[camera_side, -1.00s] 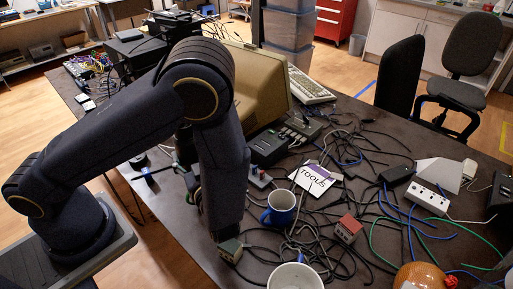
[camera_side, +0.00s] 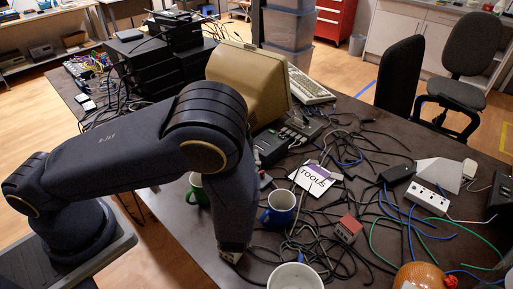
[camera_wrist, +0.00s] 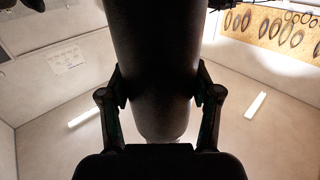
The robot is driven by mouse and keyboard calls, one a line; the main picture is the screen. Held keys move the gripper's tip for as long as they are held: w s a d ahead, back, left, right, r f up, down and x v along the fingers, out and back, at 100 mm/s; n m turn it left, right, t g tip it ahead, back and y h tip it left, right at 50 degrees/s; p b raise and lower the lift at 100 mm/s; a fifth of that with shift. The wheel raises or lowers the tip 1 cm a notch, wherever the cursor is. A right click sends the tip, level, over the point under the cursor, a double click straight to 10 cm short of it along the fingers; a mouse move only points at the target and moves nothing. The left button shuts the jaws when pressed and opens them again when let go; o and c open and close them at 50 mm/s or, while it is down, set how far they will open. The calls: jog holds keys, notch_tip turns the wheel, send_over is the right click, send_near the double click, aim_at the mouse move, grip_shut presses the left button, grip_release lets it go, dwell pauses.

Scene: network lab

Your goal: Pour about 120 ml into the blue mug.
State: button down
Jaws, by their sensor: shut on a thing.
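In the wrist view my gripper (camera_wrist: 160,100) is shut on a large dark rounded container (camera_wrist: 152,50), one finger on each side. Its lower end looks paler, and its contents cannot be seen. In the side view my arm hides the gripper and most or all of the container. The blue mug is not visible in the wrist view, which shows walls and ceiling lights.
A green mug (camera_side: 198,190) stands left of my arm, partly hidden. A white mug (camera_side: 295,277) is at the front edge of the picture. A red box (camera_side: 348,229), a tools card (camera_side: 313,179), an orange dome (camera_side: 421,277) and many loose cables crowd the table.

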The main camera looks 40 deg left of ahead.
jog(key=shift+f, duration=2.6)
jog(key=shift+r, duration=0.15)
